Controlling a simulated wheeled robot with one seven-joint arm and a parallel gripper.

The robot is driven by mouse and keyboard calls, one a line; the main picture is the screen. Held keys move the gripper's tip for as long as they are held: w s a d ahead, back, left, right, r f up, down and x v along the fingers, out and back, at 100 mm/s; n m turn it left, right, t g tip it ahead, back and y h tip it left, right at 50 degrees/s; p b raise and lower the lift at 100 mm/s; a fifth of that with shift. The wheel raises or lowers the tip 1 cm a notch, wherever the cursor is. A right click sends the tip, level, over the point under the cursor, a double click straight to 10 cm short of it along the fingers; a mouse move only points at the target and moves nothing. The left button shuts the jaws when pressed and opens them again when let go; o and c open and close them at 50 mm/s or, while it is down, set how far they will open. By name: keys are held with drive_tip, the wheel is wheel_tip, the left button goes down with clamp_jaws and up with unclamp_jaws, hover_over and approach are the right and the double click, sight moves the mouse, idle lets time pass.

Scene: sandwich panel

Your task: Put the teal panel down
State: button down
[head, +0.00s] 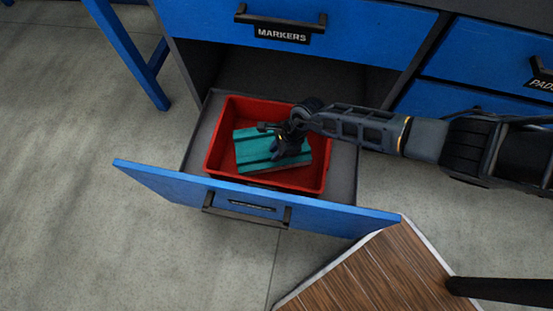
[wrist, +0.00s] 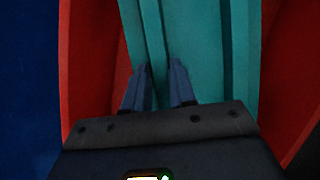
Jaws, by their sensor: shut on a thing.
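The teal panel (head: 255,150) is a flat ribbed piece inside the red bin (head: 214,158), which stands in the open drawer (head: 200,140). My gripper (head: 278,146) reaches in from the right, over the panel's middle. In the wrist view my gripper (wrist: 163,82) has its two fingers on either side of a raised rib of the teal panel (wrist: 195,40), shut on it. The red bin's walls (wrist: 88,60) show on both sides of the panel there. Whether the panel touches the bin's floor, I cannot tell.
The drawer front (head: 330,220) is blue with a dark handle. A closed drawer labelled MARKERS (head: 350,22) is above, with more blue drawers (head: 445,103) at right. A wooden surface (head: 380,270) is at the lower right. Grey floor (head: 80,240) is clear at left.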

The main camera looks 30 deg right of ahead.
wheel_tip(320, 180, down, 6)
drive_tip(key=b, duration=0.3)
drive_tip(key=shift+r, duration=0.25)
drive_tip(key=c, duration=0.9)
unclamp_jaws()
drive_tip(key=p+v, duration=0.7)
drive_tip(key=v, duration=0.5)
